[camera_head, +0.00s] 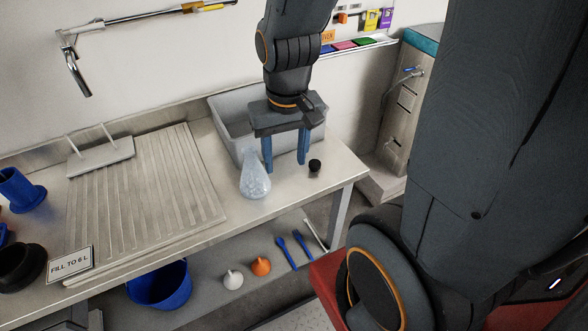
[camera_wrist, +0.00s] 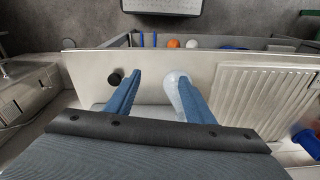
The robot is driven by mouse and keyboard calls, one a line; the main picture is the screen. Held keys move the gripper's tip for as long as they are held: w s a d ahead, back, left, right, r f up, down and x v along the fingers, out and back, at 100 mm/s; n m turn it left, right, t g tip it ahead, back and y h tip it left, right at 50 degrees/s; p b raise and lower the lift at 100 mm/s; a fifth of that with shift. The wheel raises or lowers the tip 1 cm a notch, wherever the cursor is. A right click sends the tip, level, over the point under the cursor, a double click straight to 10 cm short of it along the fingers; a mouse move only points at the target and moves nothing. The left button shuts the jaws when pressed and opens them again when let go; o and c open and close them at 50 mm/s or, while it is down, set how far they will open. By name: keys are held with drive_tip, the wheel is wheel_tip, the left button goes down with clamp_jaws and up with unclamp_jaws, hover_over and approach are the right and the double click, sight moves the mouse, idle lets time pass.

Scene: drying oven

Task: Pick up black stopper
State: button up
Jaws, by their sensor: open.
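The black stopper (camera_head: 315,165) stands on the metal bench top near its right end. In the wrist view the stopper (camera_wrist: 114,79) is just left of the left finger, outside the jaws. My gripper (camera_head: 286,168) is open and points down, with its blue fingers apart and nothing held. In the wrist view my gripper (camera_wrist: 162,103) shows the same wide gap. The stopper is close to the right finger in the head view and seems apart from it.
A clear glass flask (camera_head: 255,180) stands left of the fingers; it is close to the right finger in the wrist view (camera_wrist: 174,90). A grey bin (camera_head: 232,112) is behind. A ribbed drainboard (camera_head: 150,190) fills the left. The bench's front edge is near the stopper.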

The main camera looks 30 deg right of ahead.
drive_tip(key=m, duration=0.2)
drive_tip(key=m+g+b, duration=0.1)
drive_tip(key=m+b, duration=0.2)
drive_tip(key=m, duration=2.2)
approach(314, 163)
drive_tip(key=shift+w+a+f, duration=0.15)
drive_tip(key=shift+w, duration=0.15)
drive_tip(key=shift+w+d+f+m, duration=0.1)
drive_tip(key=shift+d+f+m, duration=0.1)
drive_tip(key=shift+d+m, duration=0.3)
wheel_tip(314, 163, down, 2)
drive_tip(key=shift+a, duration=0.1)
drive_tip(key=f, duration=0.1)
drive_tip(key=f+p, duration=0.1)
drive_tip(key=f, duration=0.2)
drive_tip(key=shift+s+a+f, duration=0.2)
drive_tip(key=shift+s+f, duration=0.05)
drive_tip(key=shift+s, duration=0.15)
drive_tip(key=shift+f, duration=0.6)
